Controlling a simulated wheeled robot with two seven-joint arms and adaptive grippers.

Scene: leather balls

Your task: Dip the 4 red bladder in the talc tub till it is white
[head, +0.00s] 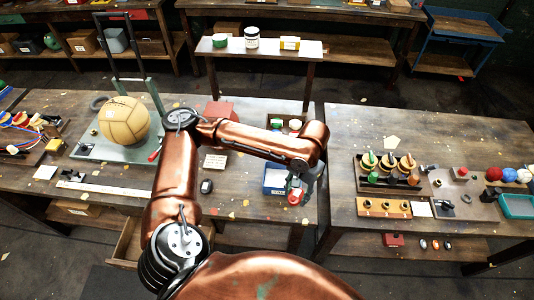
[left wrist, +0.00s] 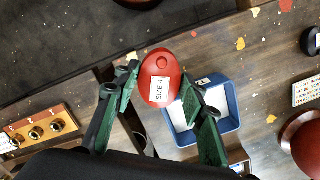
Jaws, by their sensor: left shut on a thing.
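The red bladder (left wrist: 160,78) carries a white label reading "SIZE 4" in the left wrist view. It sits between the green fingers of my left gripper (left wrist: 157,100), which is shut on it. In the head view the red bladder (head: 295,197) hangs below my left gripper (head: 299,187) at the front right of the left table. The blue tub (head: 274,180) with a pale inside is just left of it. In the left wrist view the tub (left wrist: 232,122) is partly hidden behind a finger. The bladder's visible skin is red. My right gripper is not in view.
A tan ball (head: 124,121) rests on a green stand at the left. A gap separates the two tables. A small shelf (head: 262,50) with jars stands behind.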

